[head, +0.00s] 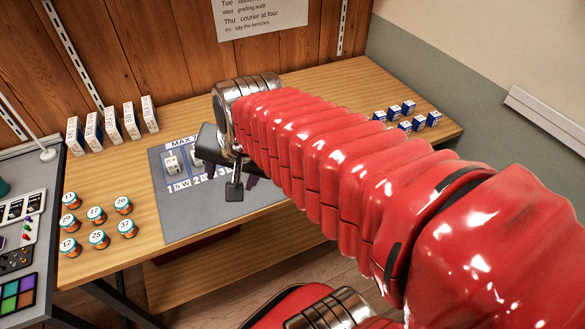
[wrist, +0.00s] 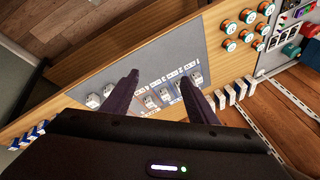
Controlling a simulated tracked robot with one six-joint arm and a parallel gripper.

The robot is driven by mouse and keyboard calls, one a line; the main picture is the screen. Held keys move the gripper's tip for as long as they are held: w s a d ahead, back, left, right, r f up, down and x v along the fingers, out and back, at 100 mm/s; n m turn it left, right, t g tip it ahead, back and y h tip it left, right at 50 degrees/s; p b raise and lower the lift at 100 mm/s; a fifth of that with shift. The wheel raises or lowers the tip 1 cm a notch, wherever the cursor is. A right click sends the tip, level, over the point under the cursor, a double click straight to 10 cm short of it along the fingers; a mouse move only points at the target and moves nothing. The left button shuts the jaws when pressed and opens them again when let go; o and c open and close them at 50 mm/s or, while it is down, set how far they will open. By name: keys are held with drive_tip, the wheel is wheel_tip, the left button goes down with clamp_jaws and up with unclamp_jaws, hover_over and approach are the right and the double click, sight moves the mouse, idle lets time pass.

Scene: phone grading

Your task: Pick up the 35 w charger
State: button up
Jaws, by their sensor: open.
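A grey mat (head: 174,218) on the wooden bench carries white chargers in a marked row. One charger (head: 172,164) stands at the 15 W label and another (head: 197,158) is partly hidden by my gripper (head: 242,186). In the wrist view my gripper (wrist: 160,79) is open and empty above the mat. Several chargers (wrist: 165,94) stand between and beyond its fingers. Two more white chargers (wrist: 101,96) stand left of the left finger. I cannot read which charger is the 35 W one; my arm hides most of the row in the head view.
Several jars with numbered lids (head: 97,214) stand left of the mat. White boxes (head: 112,122) stand in a row at the back left. Small blue boxes (head: 405,126) stand at the far right. A grey side table (head: 52,158) with trays adjoins the bench's left end.

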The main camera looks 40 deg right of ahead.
drive_tip(key=w+d+f+m, duration=0.2)
drive_tip(key=d+f+m, duration=0.2)
drive_tip(key=d+m, duration=0.4)
drive_tip(key=w+d+f+m, duration=0.2)
drive_tip(key=d+f+m, duration=0.1)
drive_tip(key=d+m, duration=0.5)
drive_tip(key=w+d+f+m+h, duration=0.1)
drive_tip(key=d+f+m, duration=0.3)
drive_tip(key=d+m, duration=0.5)
drive_tip(key=w+m, duration=0.1)
drive_tip(key=m, duration=0.3)
drive_tip(key=shift+f+g, duration=0.35)
drive_tip(key=shift+g, duration=0.05)
drive_tip(key=shift+f, duration=0.1)
drive_tip(key=shift+x, duration=4.2)
drive_tip(key=shift+w+f, duration=0.1)
drive_tip(key=shift+x, duration=2.45)
drive_tip(key=shift+d, duration=0.1)
